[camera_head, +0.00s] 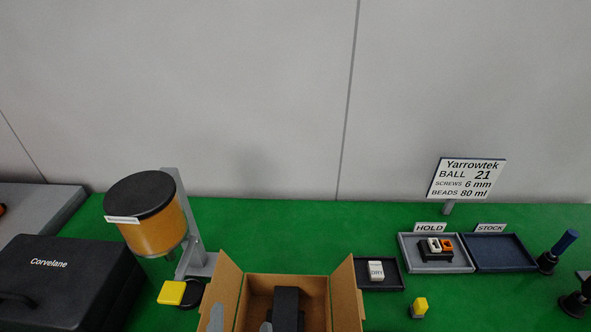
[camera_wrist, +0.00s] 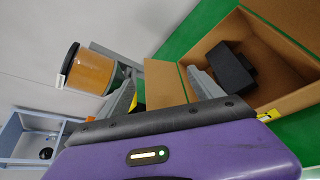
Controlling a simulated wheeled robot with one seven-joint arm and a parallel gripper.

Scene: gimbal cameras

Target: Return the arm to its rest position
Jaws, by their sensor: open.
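My gripper (camera_wrist: 160,82) is open, with its two grey fingers apart and nothing between them. In the wrist view its fingers are at the open cardboard box (camera_wrist: 288,98), one left of the near flap and one overlapping the box opening. In the head view only the grey fingertips (camera_head: 241,322) show at the bottom edge, by the left flap of the box (camera_head: 238,270). A black block-shaped object (camera_head: 287,303) is inside the box; it also shows in the wrist view (camera_wrist: 232,66). The rest of my arm is out of the head view.
An orange-filled dispenser (camera_head: 157,230) on a grey stand is left of the box, with a yellow block (camera_head: 171,292) below it. A black Corvelane case (camera_head: 62,285) is far left. The HOLD tray (camera_head: 463,266) and STOCK tray (camera_head: 525,267) are right. Green surface (camera_head: 285,238) behind the box is clear.

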